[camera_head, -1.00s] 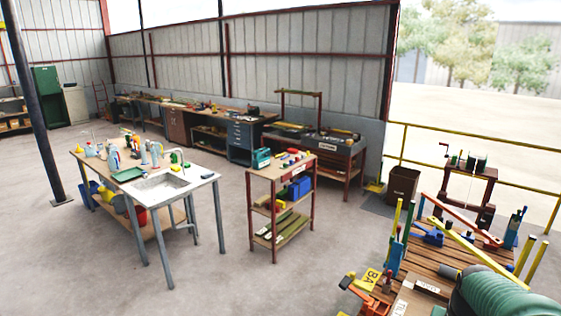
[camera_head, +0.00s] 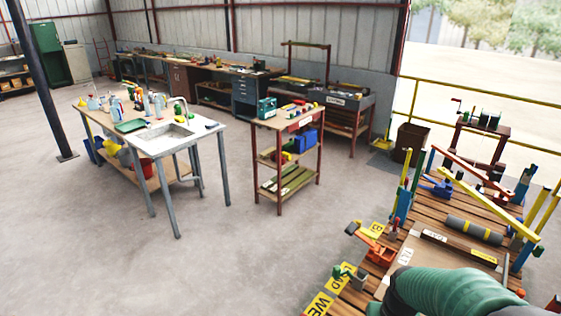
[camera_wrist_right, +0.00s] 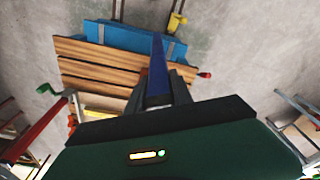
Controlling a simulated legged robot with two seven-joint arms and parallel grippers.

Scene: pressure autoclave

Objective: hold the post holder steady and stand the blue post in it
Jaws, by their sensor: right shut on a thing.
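In the right wrist view, my right gripper (camera_wrist_right: 162,82) is shut on a dark blue post (camera_wrist_right: 157,66). The post juts out past the dark fingers, and its lower part is hidden between them. Beyond it in that view is a flat bright blue part (camera_wrist_right: 120,36) beside wooden slats; I cannot tell whether the post touches it. In the head view, blue upright pieces stand at the left edge (camera_head: 403,206) and right edge (camera_head: 523,186) of the slatted bench; I cannot tell which, if either, is the post holder. My left gripper is not in view.
The slatted bench (camera_head: 462,199) carries an orange clamp (camera_head: 380,253), a grey roller with yellow bands (camera_head: 474,229) and long yellow bars. A wooden cart (camera_head: 287,125) and a sink table (camera_head: 190,140) stand left. The concrete floor between them and the bench is clear.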

